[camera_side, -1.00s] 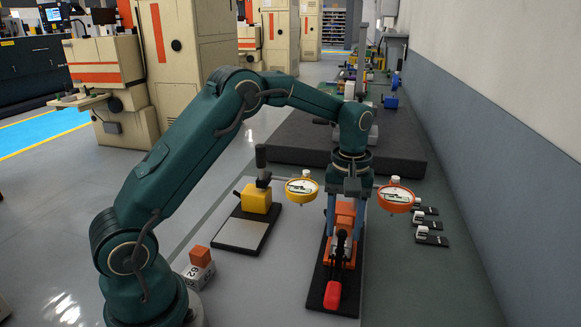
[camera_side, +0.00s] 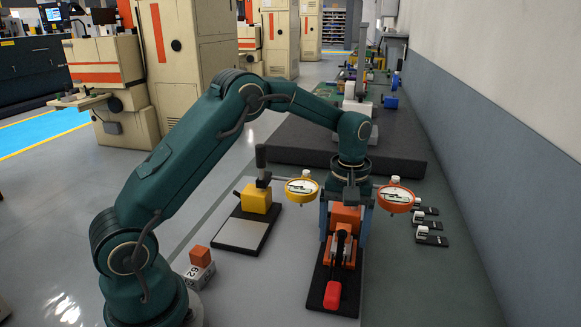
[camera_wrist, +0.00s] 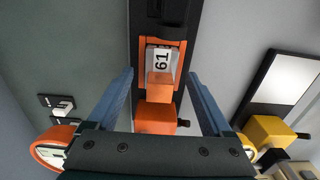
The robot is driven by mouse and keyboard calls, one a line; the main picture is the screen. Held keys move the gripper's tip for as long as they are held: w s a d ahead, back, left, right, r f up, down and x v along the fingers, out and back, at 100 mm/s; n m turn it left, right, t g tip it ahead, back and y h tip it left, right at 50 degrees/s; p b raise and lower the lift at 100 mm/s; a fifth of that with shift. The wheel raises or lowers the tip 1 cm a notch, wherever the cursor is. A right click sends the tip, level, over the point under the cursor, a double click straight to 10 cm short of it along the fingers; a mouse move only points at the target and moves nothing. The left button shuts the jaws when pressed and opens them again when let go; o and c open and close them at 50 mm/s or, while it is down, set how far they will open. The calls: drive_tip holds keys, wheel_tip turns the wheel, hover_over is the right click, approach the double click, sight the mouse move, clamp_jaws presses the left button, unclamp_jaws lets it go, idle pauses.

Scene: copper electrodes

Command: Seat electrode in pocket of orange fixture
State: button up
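The orange fixture (camera_side: 346,252) stands on a dark base plate, with a clamp lever and red handle (camera_side: 332,295) at its near end. In the wrist view, a white electrode base (camera_wrist: 160,58) marked 61, with a copper block (camera_wrist: 160,86), lies inside the fixture's orange rim (camera_wrist: 142,62). I cannot tell whether it is fully down. My gripper (camera_wrist: 160,95) is open, its blue fingers either side of the copper block with gaps. It also shows over the fixture in the side view (camera_side: 344,228).
A second electrode (camera_side: 201,273), marked 62, stands at left near my base. A yellow fixture (camera_side: 257,198) stands left of the orange one. A yellow dial (camera_side: 302,188) and orange dial (camera_side: 396,197) flank my wrist.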

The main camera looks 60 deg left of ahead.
drive_tip(key=shift+r, duration=2.55)
drive_tip(key=shift+r, duration=0.2)
drive_tip(key=s+d+r+m+t, duration=0.2)
drive_tip(key=s+d+r+t, duration=0.15)
drive_tip(key=s+r, duration=0.65)
drive_tip(key=s+f+m+t, duration=0.2)
drive_tip(key=s+f+m, duration=0.1)
drive_tip(key=s+m, duration=0.4)
drive_tip(key=s, duration=0.2)
drive_tip(key=shift+s+d+f, duration=0.4)
